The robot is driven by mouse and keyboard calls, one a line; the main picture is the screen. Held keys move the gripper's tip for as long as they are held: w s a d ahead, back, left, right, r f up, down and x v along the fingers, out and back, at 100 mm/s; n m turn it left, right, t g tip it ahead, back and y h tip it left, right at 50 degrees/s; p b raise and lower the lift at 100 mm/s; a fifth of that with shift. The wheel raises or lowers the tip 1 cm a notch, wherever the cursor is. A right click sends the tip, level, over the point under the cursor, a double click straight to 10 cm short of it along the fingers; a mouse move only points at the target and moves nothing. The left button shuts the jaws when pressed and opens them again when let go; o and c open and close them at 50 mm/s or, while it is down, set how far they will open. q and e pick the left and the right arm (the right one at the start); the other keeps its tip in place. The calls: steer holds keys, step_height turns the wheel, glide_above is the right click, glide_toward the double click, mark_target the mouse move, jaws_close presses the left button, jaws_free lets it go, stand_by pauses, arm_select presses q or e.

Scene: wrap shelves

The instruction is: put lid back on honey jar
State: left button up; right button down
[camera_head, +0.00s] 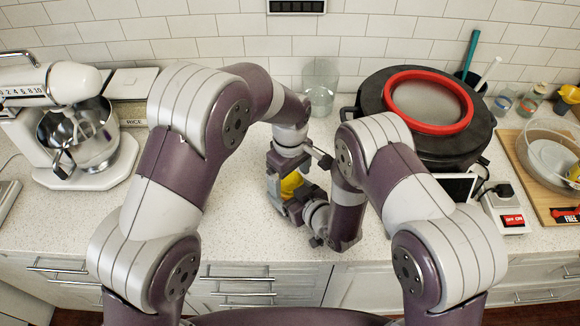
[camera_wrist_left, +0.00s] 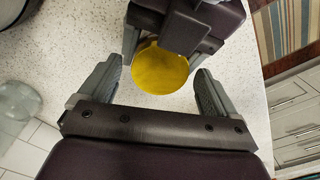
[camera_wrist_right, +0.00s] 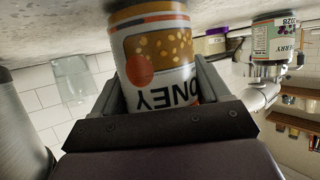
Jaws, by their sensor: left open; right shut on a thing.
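The honey jar (camera_wrist_right: 158,60) fills the middle of the right wrist view, its label upside down and the counter at the top of the picture. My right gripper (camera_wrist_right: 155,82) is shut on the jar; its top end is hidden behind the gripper. The round yellow lid (camera_wrist_left: 160,70) shows face-on in the left wrist view, by my right gripper; I cannot tell whether it sits fully on the jar. My left gripper (camera_wrist_left: 157,78) is open, its fingers on either side of the lid with gaps. In the head view a yellow part (camera_head: 291,184) shows between both grippers.
A clear glass container (camera_head: 320,85) stands behind the arms. A black cooker (camera_head: 430,152) with a red-rimmed lid stands right, a stand mixer (camera_head: 70,85) left. A wooden board with a clear bowl (camera_head: 545,150) is far right. The front counter is mostly clear.

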arm_select(q)
steer(key=c, duration=1.1)
steer(key=m, duration=0.6)
steer(key=shift+f+m, duration=0.1)
steer(key=shift+m, duration=0.2)
steer(key=shift+c, duration=0.2)
steer(key=o, duration=1.2)
steer(key=shift+c, duration=0.2)
steer(key=shift+r, duration=2.3)
